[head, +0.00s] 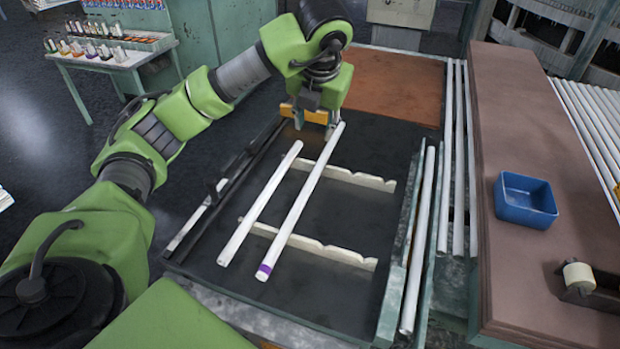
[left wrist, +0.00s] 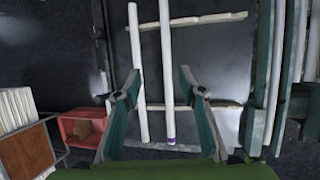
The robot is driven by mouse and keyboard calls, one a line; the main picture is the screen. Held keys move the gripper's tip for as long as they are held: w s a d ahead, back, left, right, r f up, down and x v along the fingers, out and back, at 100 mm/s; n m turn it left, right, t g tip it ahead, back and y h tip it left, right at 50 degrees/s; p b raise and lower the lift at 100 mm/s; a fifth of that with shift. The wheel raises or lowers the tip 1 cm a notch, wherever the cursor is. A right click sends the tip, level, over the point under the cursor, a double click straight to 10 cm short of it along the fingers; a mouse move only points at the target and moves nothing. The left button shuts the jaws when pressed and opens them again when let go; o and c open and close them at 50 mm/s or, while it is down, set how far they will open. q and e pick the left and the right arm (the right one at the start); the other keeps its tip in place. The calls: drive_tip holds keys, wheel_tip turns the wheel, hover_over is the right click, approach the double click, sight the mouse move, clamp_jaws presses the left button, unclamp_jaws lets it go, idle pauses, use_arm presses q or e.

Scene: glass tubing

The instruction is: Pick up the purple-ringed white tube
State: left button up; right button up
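The purple-ringed white tube (head: 300,205) lies slanting across two cream notched rails (head: 362,181), its purple band at the near end. In the left wrist view the tube (left wrist: 167,75) runs between my finger tips, band low in the picture. A plain white tube (head: 262,200) lies to its left; it also shows in the left wrist view (left wrist: 138,110), close to the left finger. My left gripper (head: 314,122) is at the tubes' far end, seemingly above them. Its fingers (left wrist: 158,78) are spread and hold nothing. My right gripper is not in view.
The rails sit in a dark tray (head: 330,305) with raised side edges. More tubes (head: 418,245) lie along its right side. A brown bench (head: 540,160) with a blue bin (head: 526,200) stands at right. A small table (head: 130,62) with bottles is at far left.

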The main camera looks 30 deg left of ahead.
use_arm(q)
wheel_tip(320, 180, down, 4)
drive_tip(key=s+d+b, duration=0.1)
drive_tip(key=b, duration=0.8)
approach(311, 182)
drive_tip(key=p+x, duration=0.3)
drive_tip(key=x, duration=0.6)
drive_tip(key=shift+a+r+p, duration=0.1)
drive_tip(key=shift+p, duration=0.3)
drive_tip(key=shift+f, duration=0.2)
clamp_jaws()
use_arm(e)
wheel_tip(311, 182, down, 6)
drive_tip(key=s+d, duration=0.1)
